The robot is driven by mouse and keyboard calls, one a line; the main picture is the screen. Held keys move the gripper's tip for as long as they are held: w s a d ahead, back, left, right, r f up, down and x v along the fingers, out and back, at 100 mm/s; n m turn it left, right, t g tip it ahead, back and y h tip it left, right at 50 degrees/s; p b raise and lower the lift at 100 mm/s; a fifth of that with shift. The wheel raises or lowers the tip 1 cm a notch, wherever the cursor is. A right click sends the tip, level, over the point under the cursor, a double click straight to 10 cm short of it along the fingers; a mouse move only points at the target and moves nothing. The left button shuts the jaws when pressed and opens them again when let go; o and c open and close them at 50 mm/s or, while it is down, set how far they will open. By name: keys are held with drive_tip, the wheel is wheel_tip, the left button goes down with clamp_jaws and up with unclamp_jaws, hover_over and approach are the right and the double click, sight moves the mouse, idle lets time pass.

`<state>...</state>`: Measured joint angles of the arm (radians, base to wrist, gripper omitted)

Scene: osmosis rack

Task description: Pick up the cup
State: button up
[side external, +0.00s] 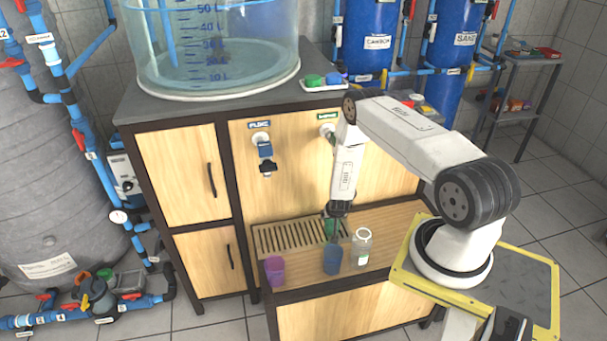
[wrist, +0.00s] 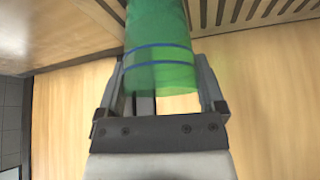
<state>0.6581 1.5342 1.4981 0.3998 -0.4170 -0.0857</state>
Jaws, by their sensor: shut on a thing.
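A green translucent cup (wrist: 158,35) with blue bands lies between the two fingers of my gripper (wrist: 164,80) in the wrist view. The fingers are shut on its sides. In the side view my gripper (side external: 335,212) points down over the wooden shelf, and the green cup (side external: 330,228) shows at its fingertips, partly hidden. I cannot tell whether the cup touches the shelf. A blue cup (side external: 332,262) and a purple cup (side external: 274,271) stand upright on the shelf, apart from my gripper.
A slatted grate (side external: 285,237) lies behind the cups. Taps (side external: 264,150) stick out from the cabinet front above. Bare shelf (side external: 395,225) lies to the right.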

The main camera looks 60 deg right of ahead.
drive_tip(key=shift+r, duration=0.2)
drive_tip(key=w+a+r, duration=0.1)
drive_tip(key=w+a, duration=0.1)
drive_tip(key=a, duration=0.3)
drive_tip(key=w+a+r, duration=0.1)
drive_tip(key=w+a, duration=0.2)
drive_tip(key=a, duration=0.3)
drive_tip(key=w+a+r, duration=0.1)
drive_tip(key=w+a, duration=0.1)
drive_tip(key=a, duration=0.3)
drive_tip(key=shift+w+a, duration=0.2)
drive_tip(key=shift+w, duration=0.05)
drive_tip(key=shift+r, duration=0.1)
idle(0.5)
drive_tip(key=shift+s+a+r+n+t+y, duration=0.3)
drive_tip(key=shift+s+r+n, duration=0.6)
drive_tip(key=shift+r, duration=0.75)
drive_tip(key=shift+s+a+r+n+t+y, duration=0.35)
drive_tip(key=shift+s+r+n, duration=0.3)
drive_tip(key=shift+s+r, duration=0.75)
drive_tip(key=shift+s+a+r+n+t+y, duration=0.15)
drive_tip(key=shift+s+a+r+n+y, duration=0.4)
drive_tip(key=shift+r, duration=1.3)
